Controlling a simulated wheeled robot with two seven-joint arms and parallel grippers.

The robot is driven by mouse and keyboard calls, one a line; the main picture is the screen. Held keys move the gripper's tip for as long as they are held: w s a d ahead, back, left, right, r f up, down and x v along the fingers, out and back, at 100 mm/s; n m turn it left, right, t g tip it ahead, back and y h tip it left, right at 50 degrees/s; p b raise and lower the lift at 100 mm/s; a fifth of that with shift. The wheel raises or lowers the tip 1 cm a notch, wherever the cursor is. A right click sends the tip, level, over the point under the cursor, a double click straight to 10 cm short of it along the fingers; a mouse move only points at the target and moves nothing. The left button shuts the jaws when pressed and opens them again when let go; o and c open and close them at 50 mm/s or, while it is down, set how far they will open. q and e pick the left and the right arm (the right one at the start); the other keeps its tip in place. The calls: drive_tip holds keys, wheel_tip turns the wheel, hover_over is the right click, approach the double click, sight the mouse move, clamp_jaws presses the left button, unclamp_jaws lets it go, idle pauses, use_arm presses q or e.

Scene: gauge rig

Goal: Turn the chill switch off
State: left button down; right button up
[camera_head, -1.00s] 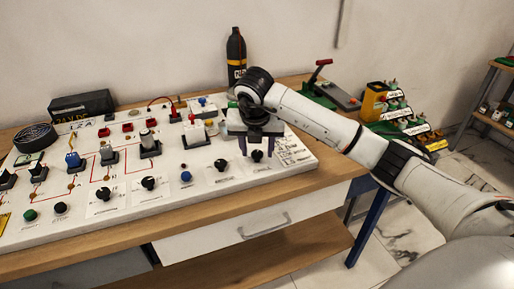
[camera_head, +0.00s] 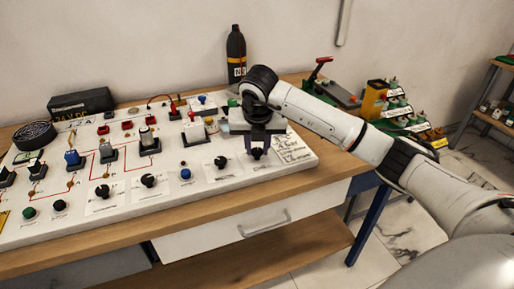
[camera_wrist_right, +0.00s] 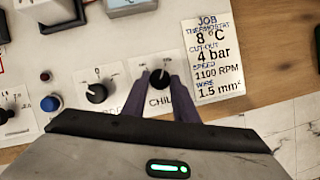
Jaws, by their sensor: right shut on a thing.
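The chill switch is a black rotary knob (camera_head: 257,154) at the right end of the front row on the white panel (camera_head: 140,206). In the right wrist view the knob (camera_wrist_right: 159,78) has a white pointer mark near its top and a label below, partly hidden, reading "CHIL". My right gripper (camera_head: 257,148) points down over it. In the right wrist view its two dark fingers (camera_wrist_right: 163,84) stand on either side of the knob, shut on it. My left gripper is not in view.
A similar black knob (camera_wrist_right: 97,93) sits close to the left, with a blue button (camera_head: 185,174) further left. A job card (camera_wrist_right: 218,58) lies to the right. A black bottle (camera_head: 236,58) stands behind the panel.

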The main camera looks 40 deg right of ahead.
drive_tip(key=n+b, duration=0.1)
drive_tip(key=n+y, duration=0.1)
drive_tip(key=n, duration=0.1)
drive_tip(key=shift+d+f+t+b, duration=0.1)
drive_tip(key=shift+d+t+b, duration=0.1)
drive_tip(key=shift+t+b, duration=0.2)
drive_tip(key=n+y+b, duration=0.1)
drive_tip(key=n, duration=0.2)
drive_tip(key=shift+d+n, duration=0.15)
drive_tip(key=shift+n, duration=0.25)
drive_tip(key=n+y, duration=0.1)
drive_tip(key=n, duration=0.1)
drive_tip(key=shift+d+n, duration=0.1)
drive_tip(key=shift+n, duration=0.2)
drive_tip(key=shift+d+n+g+y, duration=0.15)
drive_tip(key=shift+n+y, duration=0.25)
drive_tip(key=shift+n, duration=0.45)
drive_tip(key=shift+a+n+g+y, duration=0.15)
drive_tip(key=shift+n+y, duration=0.25)
drive_tip(key=shift+n, duration=0.45)
drive_tip(key=shift+d+n, duration=0.1)
drive_tip(key=shift+n, duration=0.2)
drive_tip(key=o, duration=1.1)
drive_tip(key=shift+c, duration=0.2)
drive_tip(key=v, duration=1)
drive_tip(key=shift+r, duration=0.25)
drive_tip(key=shift+s+d, duration=0.1)
